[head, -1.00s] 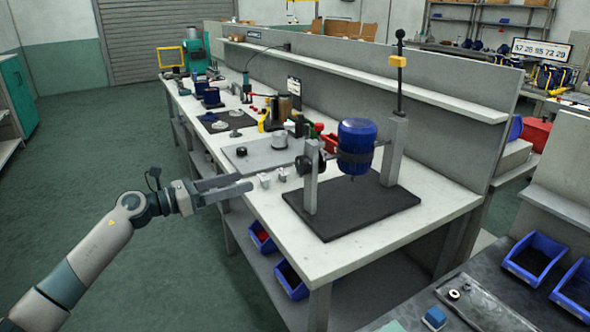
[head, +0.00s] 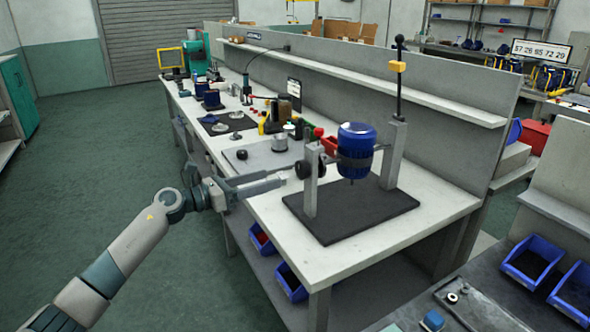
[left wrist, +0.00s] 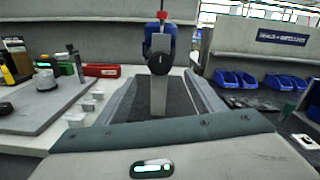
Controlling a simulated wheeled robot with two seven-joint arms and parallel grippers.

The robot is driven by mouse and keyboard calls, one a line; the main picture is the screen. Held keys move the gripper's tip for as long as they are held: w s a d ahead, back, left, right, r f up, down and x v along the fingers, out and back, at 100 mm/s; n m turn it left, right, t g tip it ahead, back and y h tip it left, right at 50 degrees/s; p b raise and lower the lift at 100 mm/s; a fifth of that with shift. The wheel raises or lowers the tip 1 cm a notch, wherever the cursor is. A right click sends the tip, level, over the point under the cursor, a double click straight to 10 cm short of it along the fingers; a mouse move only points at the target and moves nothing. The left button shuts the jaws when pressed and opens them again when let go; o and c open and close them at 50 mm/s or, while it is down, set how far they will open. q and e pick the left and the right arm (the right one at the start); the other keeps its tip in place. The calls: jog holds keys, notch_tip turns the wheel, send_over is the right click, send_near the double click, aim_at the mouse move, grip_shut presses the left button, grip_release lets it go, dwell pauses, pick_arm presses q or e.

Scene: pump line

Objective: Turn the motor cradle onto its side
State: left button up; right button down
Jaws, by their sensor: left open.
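The motor cradle has two grey posts on a dark base plate (head: 352,226). A blue motor (head: 356,142) hangs upright between the posts, held by a dark band. A round black knob (head: 304,168) sits on the outer side of the near left post (head: 311,184); the knob also shows in the left wrist view (left wrist: 159,61). A tall lever with a yellow block (head: 398,66) rises at the far right post. My left gripper (head: 279,180) is open, just left of the knob and apart from it. In the left wrist view its fingers (left wrist: 159,95) spread either side of the knob's post.
A grey plate (head: 250,153) with a metal cylinder lies left of the cradle. Small pale parts stand at the plate's edge, partly hidden by my gripper; they show in the left wrist view (left wrist: 87,106). A shelf wall (head: 450,105) runs behind. Blue bins (head: 292,283) sit below the bench.

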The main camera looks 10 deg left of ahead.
aim_at(299, 171)
pick_arm(q)
jog(key=p+x, duration=0.1)
jog(key=x, duration=0.9)
pick_arm(e)
jog(key=shift+w+a+r+t, duration=0.35)
jog(key=shift+w+a+t, duration=0.3)
jog(key=shift+a, duration=0.1)
pick_arm(q)
jog(key=c, duration=1.5)
pick_arm(e)
jog(key=shift+f, duration=0.2)
